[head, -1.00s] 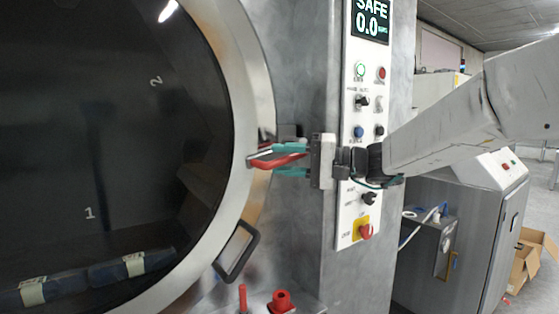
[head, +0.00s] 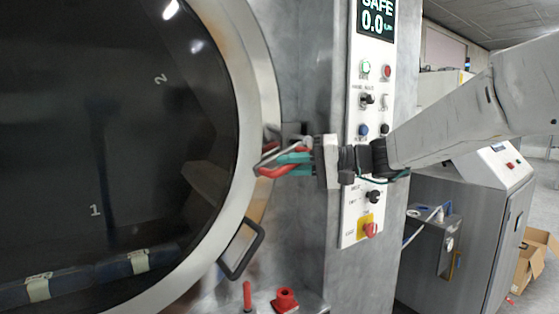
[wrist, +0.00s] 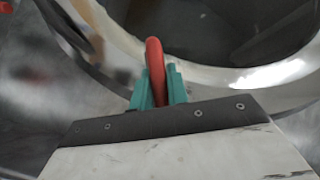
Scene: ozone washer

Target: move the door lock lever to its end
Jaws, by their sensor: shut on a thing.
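The door lock lever has a red grip and sits at the right rim of the round door. In the head view its red end (head: 272,171) sticks out left of my gripper (head: 292,160). In the wrist view the red lever (wrist: 155,72) stands between the two teal fingers of my gripper (wrist: 158,90), which are shut on it. The fingers hide part of the lever in the head view. The round door (head: 262,100) has a metal rim and a dark window and looks shut.
A black door handle (head: 241,248) is on the lower rim. A red knob (head: 285,300) and a red peg (head: 247,297) stand below. The control panel (head: 372,150), with buttons, knobs and a display reading "SAFE 0.0", is behind my wrist. A grey cabinet (head: 470,230) stands at right.

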